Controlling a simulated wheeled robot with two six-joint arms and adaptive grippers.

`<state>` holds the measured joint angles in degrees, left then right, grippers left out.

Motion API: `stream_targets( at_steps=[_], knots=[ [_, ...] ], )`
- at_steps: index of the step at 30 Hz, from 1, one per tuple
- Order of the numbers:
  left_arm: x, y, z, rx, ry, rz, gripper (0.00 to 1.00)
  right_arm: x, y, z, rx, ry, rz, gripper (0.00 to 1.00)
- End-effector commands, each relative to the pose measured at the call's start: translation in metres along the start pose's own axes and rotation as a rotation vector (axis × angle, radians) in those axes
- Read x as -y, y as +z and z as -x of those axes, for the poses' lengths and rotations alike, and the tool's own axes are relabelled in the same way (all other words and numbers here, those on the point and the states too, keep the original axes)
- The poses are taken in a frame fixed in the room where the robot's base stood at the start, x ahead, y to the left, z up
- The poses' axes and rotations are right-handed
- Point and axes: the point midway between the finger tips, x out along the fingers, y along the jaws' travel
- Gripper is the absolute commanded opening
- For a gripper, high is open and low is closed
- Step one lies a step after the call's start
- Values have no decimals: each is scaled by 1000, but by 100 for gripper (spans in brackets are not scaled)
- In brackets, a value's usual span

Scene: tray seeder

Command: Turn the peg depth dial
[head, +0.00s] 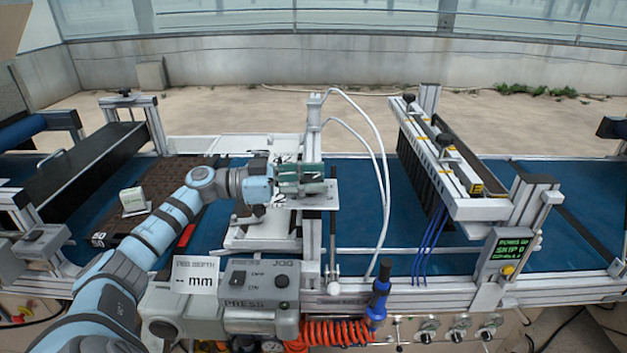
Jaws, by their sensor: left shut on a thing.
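My left arm reaches in from the lower left to the press unit at the middle. My left gripper (287,183) is shut at the front of the press head, on the peg depth dial (277,202). The fingers hide most of the dial. Only pale edges with dark number marks show around them, and I cannot read its setting. A white card (195,275) below reads "PEG DEPTH" with "-- mm". My right gripper is not in view.
A grey press control box (262,290) with a switch stands at the front. A dark brown tray (170,180) lies on the blue belt (355,190) at left, with a small white-green block (133,201) on it. A seeder bar (440,150) spans the belt at right.

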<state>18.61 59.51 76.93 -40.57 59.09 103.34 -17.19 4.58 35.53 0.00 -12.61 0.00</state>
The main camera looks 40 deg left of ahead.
Motion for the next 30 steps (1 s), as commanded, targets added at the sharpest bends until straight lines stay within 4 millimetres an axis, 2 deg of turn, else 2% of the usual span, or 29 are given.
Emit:
stream_targets(
  at_steps=[2, 3, 6, 17, 20, 27, 30],
  knots=[
    [2, -4, 1, -7, -8, -1, 11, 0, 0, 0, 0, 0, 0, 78],
    [2, -4, 1, -7, -8, -1, 45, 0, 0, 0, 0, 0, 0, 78],
    [2, -3, 0, -5, -6, -1, 60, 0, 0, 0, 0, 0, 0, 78],
    [1, 0, 5, 1, -4, 0, 60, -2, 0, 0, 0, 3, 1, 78],
    [2, 1, 22, 5, -5, 2, 60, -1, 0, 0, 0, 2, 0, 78],
    [2, 2, 89, 11, -6, 4, 60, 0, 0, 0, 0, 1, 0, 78],
    [2, 2, 108, 7, -4, 6, 60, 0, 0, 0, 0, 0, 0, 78]
  ],
)
